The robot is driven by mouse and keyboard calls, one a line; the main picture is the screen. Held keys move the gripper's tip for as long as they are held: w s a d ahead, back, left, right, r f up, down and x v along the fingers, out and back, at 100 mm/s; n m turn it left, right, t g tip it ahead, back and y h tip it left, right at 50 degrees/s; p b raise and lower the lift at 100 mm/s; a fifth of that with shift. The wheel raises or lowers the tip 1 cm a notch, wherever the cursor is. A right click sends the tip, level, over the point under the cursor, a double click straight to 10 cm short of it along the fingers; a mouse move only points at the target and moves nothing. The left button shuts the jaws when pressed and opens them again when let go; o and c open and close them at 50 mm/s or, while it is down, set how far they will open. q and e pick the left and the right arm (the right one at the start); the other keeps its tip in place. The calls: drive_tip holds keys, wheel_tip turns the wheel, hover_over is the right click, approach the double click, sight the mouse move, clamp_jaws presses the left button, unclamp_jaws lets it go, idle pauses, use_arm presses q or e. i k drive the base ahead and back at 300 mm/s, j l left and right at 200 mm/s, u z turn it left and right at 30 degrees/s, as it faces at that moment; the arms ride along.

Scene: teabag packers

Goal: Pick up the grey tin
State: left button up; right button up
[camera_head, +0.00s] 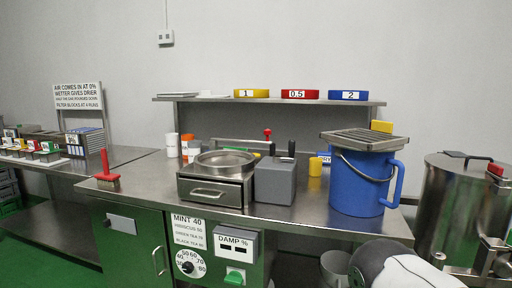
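A plain grey box-shaped block (274,183), the thing that best fits the grey tin, stands upright on the steel bench between a steel drawer unit and a blue bucket. Its front and top are in plain view and nothing holds it. Neither of my grippers is in view. A white and black rounded part at the bottom right looks like a link of my arm; its gripper does not show.
The steel drawer unit (215,190) with a round pan is close left of the block. The blue bucket (362,182) bears a slotted tray (364,140). A yellow cylinder (315,167) stands behind right. A steel drum (462,215) stands right.

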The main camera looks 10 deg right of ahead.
sight(194, 147)
drive_tip(key=i+j+z, duration=0.55)
drive_tip(key=j+z, duration=0.2)
drive_tip(key=i+j+z, duration=0.2)
drive_tip(key=j+z, duration=0.2)
